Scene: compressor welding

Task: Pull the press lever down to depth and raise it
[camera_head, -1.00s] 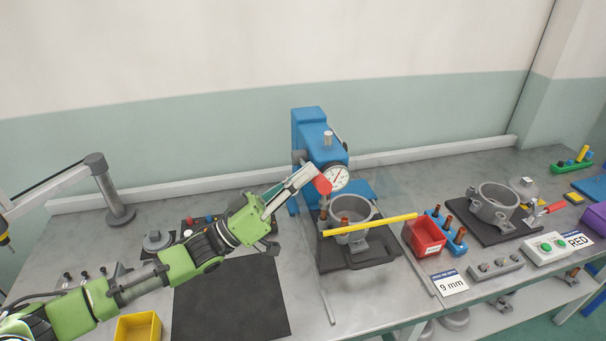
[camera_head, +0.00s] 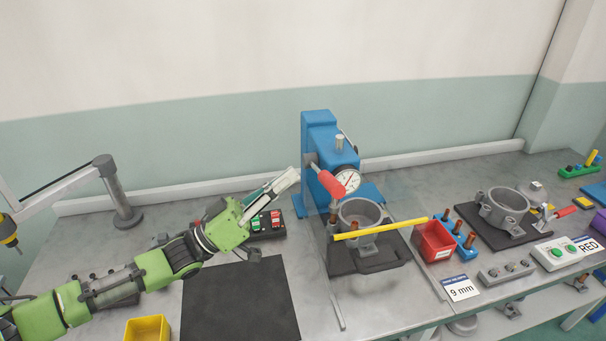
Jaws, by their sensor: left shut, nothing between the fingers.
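The blue press (camera_head: 319,150) stands at the back middle of the bench, with a round dial gauge (camera_head: 348,181) on its front. Its lever ends in a red handle (camera_head: 331,184) that points down and to the right. A grey compressor shell (camera_head: 360,213) sits below the press on a dark plate (camera_head: 350,265), with a yellow bar (camera_head: 380,230) across its front. My left gripper (camera_head: 294,176) is shut and empty, to the left of the red handle and apart from it. My right gripper does not show.
A red bin (camera_head: 433,241), a blue holder with copper-coloured pins (camera_head: 466,238) and a 9 mm card (camera_head: 460,288) lie right of the press. A second grey shell (camera_head: 503,206) stands farther right. A bare black mat (camera_head: 240,303) lies in front of my left arm.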

